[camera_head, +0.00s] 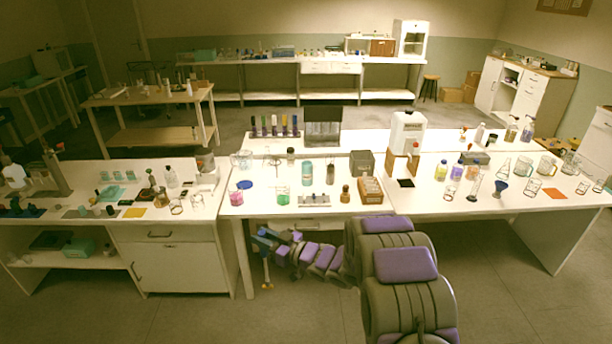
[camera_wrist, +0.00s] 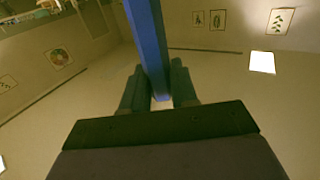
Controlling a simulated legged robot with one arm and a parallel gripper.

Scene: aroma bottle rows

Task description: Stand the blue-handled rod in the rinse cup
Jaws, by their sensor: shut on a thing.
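My gripper (camera_head: 262,243) is in front of the middle table, below its top edge. In the wrist view its two fingers (camera_wrist: 160,92) are closed on the blue handle (camera_wrist: 148,40) of the rod. The handle runs up out of that picture. In the head view a thin tan shaft (camera_head: 266,271) hangs down below the gripper, apart from the table. I cannot tell which vessel is the rinse cup. A beaker with pink liquid (camera_head: 236,197), one with green liquid (camera_head: 283,198) and a clear glass beaker (camera_head: 241,160) stand on the table.
Behind are dark bottles, a marker rack (camera_head: 275,131) and a white canister (camera_head: 407,133).

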